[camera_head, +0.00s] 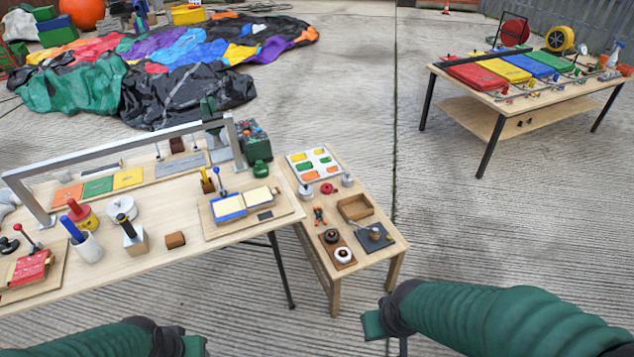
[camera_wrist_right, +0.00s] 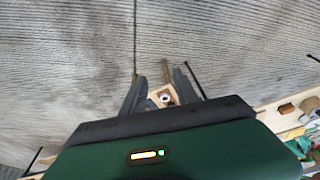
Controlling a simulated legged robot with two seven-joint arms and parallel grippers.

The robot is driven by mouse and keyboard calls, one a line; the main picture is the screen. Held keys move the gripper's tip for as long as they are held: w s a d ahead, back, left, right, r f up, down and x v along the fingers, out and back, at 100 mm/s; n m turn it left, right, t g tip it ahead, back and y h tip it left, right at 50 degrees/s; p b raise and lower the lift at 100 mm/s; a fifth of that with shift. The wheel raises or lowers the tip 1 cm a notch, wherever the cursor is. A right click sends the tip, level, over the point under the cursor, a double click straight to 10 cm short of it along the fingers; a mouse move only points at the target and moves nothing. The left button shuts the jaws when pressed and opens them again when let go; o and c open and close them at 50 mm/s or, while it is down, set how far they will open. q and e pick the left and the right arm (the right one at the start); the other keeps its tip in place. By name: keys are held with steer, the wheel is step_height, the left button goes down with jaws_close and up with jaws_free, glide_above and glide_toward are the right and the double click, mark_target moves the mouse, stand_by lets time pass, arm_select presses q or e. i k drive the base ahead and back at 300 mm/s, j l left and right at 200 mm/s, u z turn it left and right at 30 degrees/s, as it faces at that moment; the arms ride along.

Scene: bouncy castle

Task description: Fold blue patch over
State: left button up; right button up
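A small blue patch (camera_head: 228,206) lies beside pale yellow pads (camera_head: 257,196) on a wooden board (camera_head: 220,229), near the right end of the long workbench. A larger blue panel (camera_head: 534,63) lies between yellow and green panels on the far right table; I cannot tell which blue piece is the task's. My left gripper (camera_head: 196,346) is at the bottom edge, largely cut off, in front of the workbench. My right gripper (camera_head: 385,322) is low in front of the small side table, away from both blue pieces. In the right wrist view its fingers (camera_wrist_right: 160,88) are apart, with nothing held between them.
A grey metal frame (camera_head: 120,150) spans the long workbench (camera_head: 190,262), which holds several tools and pots. The small side table (camera_head: 399,246) carries a tray and round parts. Colourful inflatable fabric (camera_head: 190,60) lies behind. Concrete floor (camera_head: 470,230) is clear between the tables.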

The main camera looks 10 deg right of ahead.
mark_target(256, 196)
steer(key=i+l+u, duration=0.25)
steer(key=i+l, duration=0.3)
steer(key=i, duration=0.25)
steer(key=i+l+u, duration=0.25)
steer(key=i+l, duration=0.4)
steer(key=i, duration=0.1)
